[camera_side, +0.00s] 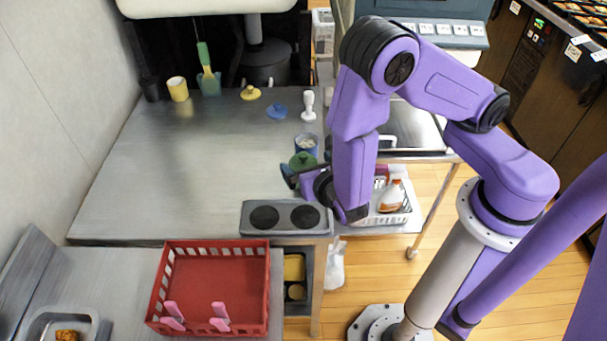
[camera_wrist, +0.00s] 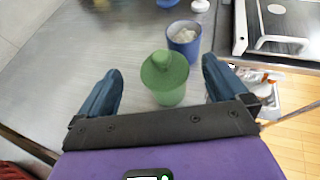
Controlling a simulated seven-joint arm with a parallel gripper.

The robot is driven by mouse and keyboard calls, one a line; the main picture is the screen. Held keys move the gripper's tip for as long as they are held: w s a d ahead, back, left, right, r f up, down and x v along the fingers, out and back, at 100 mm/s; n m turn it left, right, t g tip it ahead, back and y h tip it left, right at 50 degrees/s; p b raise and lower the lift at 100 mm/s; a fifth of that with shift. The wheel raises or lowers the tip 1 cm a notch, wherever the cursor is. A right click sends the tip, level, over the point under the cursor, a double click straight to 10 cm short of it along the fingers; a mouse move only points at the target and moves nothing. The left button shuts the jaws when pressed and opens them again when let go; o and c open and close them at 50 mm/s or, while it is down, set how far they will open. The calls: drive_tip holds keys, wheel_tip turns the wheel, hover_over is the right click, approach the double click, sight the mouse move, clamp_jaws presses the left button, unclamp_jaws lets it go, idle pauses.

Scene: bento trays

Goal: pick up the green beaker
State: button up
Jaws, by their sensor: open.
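My gripper is open and holds nothing.
A blue cup (camera_wrist: 184,38) with pale contents stands just behind the beaker. A white knobbed item (camera_side: 308,106), a blue lid (camera_side: 277,111) and a yellow lid (camera_side: 250,93) lie farther back. A two-plate burner (camera_side: 285,217) and a red basket (camera_side: 212,280) are in front.

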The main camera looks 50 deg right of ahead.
sight(305, 161)
drive_tip(key=shift+x, duration=2.3)
drive_tip(key=shift+s+d+f, duration=0.1)
drive_tip(key=shift+s+f, duration=0.05)
drive_tip(key=c, duration=1.5)
